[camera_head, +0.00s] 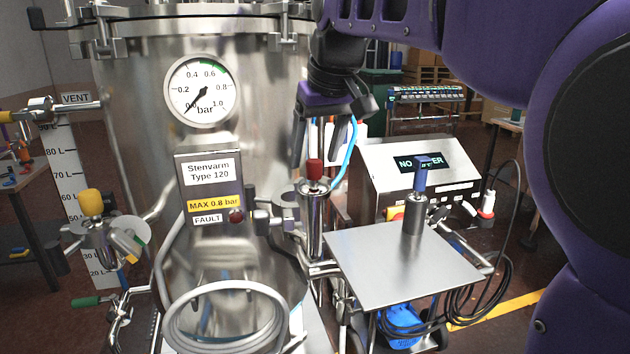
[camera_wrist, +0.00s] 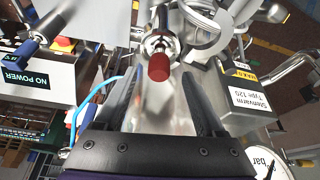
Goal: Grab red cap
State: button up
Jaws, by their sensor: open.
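The red cap (camera_head: 314,169) sits on top of an upright metal cylinder (camera_head: 313,215) beside the large steel tank. In the wrist view the red cap (camera_wrist: 158,67) shows near the upper middle, with its metal fitting (camera_wrist: 158,43) behind it. My gripper (camera_head: 318,156) is open above and around the cap's line in the head view. In the wrist view my gripper's two dark fingers (camera_wrist: 160,78) stand left and right of the cap, with a gap on each side. I cannot tell how deep the cap lies between the fingertips.
The steel tank (camera_head: 240,130) with a gauge (camera_head: 200,92) stands left. A metal plate (camera_head: 400,270) with a blue-topped post (camera_head: 419,180) and a control box (camera_head: 375,175) stand right. A blue hose (camera_head: 348,155) runs close to my gripper. A yellow-capped valve (camera_head: 91,203) is far left.

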aim_at(314, 161)
jog(key=x, duration=0.3)
jog(key=shift+f, duration=0.15)
grip_shut()
